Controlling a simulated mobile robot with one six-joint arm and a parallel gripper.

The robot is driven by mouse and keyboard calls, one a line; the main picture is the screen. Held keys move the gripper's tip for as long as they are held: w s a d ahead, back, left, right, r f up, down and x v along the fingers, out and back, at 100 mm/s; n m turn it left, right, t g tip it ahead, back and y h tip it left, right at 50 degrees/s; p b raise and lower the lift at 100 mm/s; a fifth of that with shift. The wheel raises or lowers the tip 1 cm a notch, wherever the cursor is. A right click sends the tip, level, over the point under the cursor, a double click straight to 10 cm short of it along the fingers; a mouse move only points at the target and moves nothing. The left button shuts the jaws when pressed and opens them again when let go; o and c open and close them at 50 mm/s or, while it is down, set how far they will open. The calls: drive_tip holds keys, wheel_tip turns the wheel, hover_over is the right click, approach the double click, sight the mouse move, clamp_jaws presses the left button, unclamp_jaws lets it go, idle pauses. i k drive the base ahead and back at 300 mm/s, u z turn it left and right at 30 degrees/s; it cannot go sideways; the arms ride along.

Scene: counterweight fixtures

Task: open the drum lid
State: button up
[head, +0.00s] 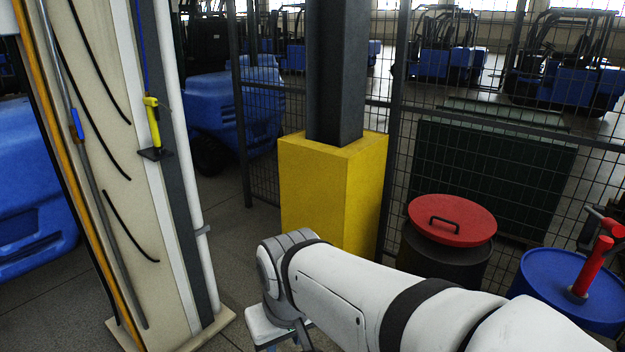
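The drum (440,262) is dark and stands on the floor at the right, in front of the mesh fence. Its round red lid (468,222) lies over the top and carries a black bar handle (444,226). The drum's dark rim shows below the lid's near edge. I cannot tell whether there is a gap under the lid. My white arm reaches in from the lower right and bends down left of the drum, hiding the drum's lower part. My gripper's fingers are not visible.
A blue drum (545,290) with a red fitting (592,268) stands right of the dark drum. A yellow column base (325,205) is to its left. A mesh fence (400,120) runs behind. A beige panel (95,120) with hoses stands at left.

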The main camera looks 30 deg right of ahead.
sight(449, 217)
drive_tip(key=z, duration=0.75)
drive_tip(key=i, duration=1.1)
drive_tip(key=z, duration=0.9)
drive_tip(key=i, duration=0.45)
drive_tip(key=z, duration=0.4)
drive_tip(key=k, duration=0.8)
drive_tip(key=z, duration=0.2)
drive_tip(key=i, duration=0.8)
drive_tip(key=u, duration=0.05)
